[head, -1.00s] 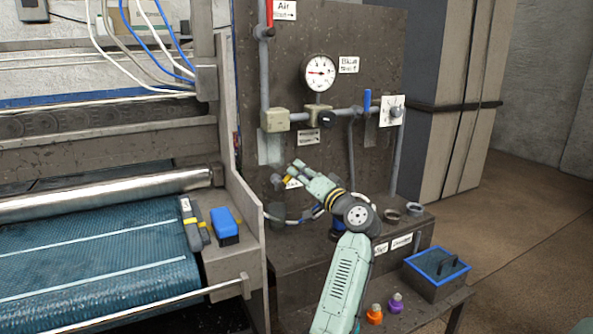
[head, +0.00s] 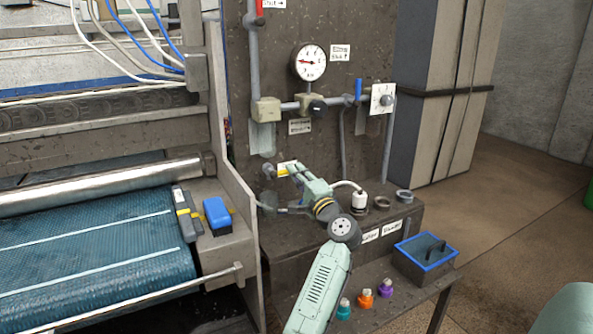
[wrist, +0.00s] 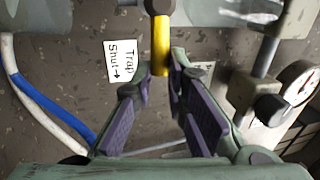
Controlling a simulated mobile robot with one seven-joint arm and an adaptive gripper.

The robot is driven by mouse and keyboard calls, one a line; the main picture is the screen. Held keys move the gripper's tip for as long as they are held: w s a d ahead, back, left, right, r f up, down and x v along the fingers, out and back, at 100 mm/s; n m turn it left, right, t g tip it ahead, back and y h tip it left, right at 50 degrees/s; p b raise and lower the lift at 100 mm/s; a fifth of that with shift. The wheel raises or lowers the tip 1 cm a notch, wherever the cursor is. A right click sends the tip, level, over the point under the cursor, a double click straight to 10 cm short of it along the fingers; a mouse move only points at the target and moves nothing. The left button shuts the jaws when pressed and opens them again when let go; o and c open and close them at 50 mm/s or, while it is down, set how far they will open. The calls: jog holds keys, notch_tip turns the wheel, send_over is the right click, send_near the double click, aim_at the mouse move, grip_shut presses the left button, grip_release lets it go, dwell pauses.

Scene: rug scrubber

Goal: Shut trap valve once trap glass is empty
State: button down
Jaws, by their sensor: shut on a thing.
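The trap valve's yellow handle (wrist: 161,42) stands between my fingertips in the wrist view. My gripper (wrist: 161,78) is shut on it; in the head view my gripper (head: 291,171) is at the panel's lower left. A white label reading "Trap Shut" with an arrow (wrist: 120,61) is beside the handle. The trap glass (head: 262,139) looks like the clear bowl under a beige body. A clear part of it shows at the top of the wrist view (wrist: 215,12). I cannot make out any liquid level in it.
A round gauge (head: 309,62), a black knob (head: 317,107) and a blue lever (head: 358,90) are above my gripper. A white-capped bottle with a hose (head: 359,201) is to its right. A blue-rimmed bin (head: 426,250) and small bottles (head: 365,298) are lower right.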

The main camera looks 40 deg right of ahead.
jog(key=shift+f+m, duration=0.25)
jog(key=shift+m, duration=0.05)
jog(key=c, duration=1.6)
grip_release()
jog(key=shift+r, duration=0.1)
jog(key=v, duration=1.2)
jog(key=v, duration=0.9)
jog(key=shift+a, duration=0.1)
